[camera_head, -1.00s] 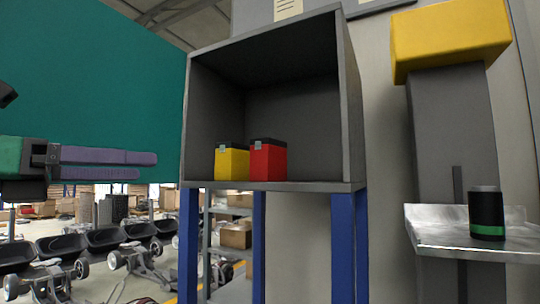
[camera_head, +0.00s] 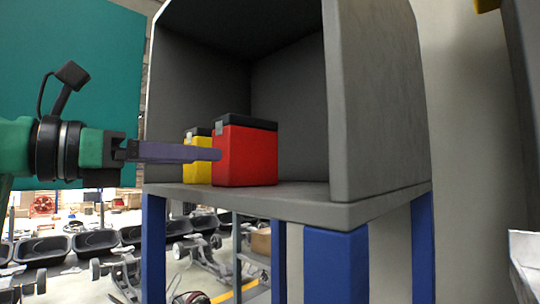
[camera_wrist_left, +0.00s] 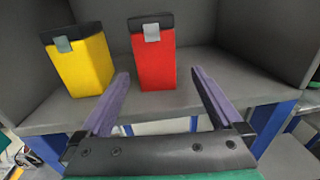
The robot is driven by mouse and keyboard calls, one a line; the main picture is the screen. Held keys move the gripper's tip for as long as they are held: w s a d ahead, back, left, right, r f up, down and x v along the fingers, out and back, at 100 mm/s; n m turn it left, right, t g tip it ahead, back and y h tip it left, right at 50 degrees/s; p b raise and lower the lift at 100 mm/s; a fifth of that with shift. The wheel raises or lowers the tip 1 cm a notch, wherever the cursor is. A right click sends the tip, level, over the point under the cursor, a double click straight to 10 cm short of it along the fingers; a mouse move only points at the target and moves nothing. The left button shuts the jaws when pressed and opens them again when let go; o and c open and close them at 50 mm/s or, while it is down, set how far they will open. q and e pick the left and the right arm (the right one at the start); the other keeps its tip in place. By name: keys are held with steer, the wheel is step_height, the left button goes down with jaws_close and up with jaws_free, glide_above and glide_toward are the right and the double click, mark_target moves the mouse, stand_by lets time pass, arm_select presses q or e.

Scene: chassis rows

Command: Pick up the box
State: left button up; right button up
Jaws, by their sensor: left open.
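A red box (camera_head: 246,155) with a black lid stands upright on the floor of a grey open cabinet. A yellow box (camera_head: 198,158) with a dark lid stands to its left, partly hidden by the red box and my finger. My left gripper (camera_head: 216,153) reaches in from the left at the cabinet's open front. In the left wrist view my left gripper (camera_wrist_left: 160,95) is open and empty. Its purple fingers point toward the red box (camera_wrist_left: 154,62), which stands beyond the fingertips and between their lines. The yellow box (camera_wrist_left: 83,66) lies outside the left finger. My right gripper is not in view.
The grey cabinet (camera_head: 378,100) has side walls, a back and a top around the boxes and stands on blue legs (camera_head: 336,265). A metal shelf edge (camera_head: 524,262) shows at the lower right. Wheeled chassis (camera_head: 120,270) stand in rows at the lower left.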

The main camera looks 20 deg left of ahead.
mark_target(245, 155)
arm_select(q)
steer(key=w, duration=0.1)
steer(key=w+p, duration=0.1)
steer(key=w+d+p, duration=0.1)
steer(key=shift+d+r, duration=0.1)
steer(key=shift+r, duration=0.3)
steer(key=p+x, duration=0.1)
steer(key=x, duration=0.2)
steer(key=p+x, duration=0.2)
steer(key=x, duration=0.2)
steer(key=shift+w, duration=0.4)
steer(key=shift+s+a+f, duration=0.1)
steer(key=shift+s+a, duration=0.1)
steer(key=shift+a, duration=0.05)
jaws_close()
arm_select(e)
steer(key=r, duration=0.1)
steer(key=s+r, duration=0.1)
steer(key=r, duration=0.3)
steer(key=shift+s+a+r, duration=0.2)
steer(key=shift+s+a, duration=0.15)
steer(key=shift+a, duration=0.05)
